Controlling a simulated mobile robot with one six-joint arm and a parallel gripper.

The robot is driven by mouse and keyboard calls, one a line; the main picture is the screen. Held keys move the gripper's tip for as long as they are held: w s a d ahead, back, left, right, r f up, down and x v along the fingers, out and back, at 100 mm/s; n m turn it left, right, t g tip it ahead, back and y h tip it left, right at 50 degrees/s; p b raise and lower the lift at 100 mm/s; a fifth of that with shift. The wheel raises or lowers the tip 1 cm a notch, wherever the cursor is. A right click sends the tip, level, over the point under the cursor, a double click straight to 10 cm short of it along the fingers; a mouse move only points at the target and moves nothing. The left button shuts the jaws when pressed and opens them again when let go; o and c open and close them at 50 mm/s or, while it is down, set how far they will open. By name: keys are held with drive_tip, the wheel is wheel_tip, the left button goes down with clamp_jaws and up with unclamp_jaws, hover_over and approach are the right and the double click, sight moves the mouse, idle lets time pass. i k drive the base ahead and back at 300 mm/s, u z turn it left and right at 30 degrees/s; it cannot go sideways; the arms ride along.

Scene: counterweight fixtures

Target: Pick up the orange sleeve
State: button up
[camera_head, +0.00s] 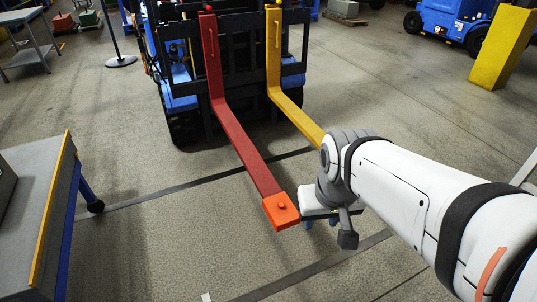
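The orange sleeve (281,210) is a box-like piece with a small knob on top. It sits around the front end of the red fork (235,137) of a forklift. My gripper (320,222) is just to the right of the sleeve in the picture, pointing down. Its fingers are mostly hidden under my wrist, with only small bluish tips showing. I cannot tell whether it is open or shut, or whether it touches the sleeve. I see nothing held in it.
The yellow fork (290,108) runs beside the red one and passes behind my wrist. The blue forklift (180,92) stands behind both. A grey table (35,215) is at the left, and a yellow post (503,48) at the upper right. The floor left of the sleeve is clear.

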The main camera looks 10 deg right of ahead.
sight(283, 214)
drive_tip(key=i, duration=1)
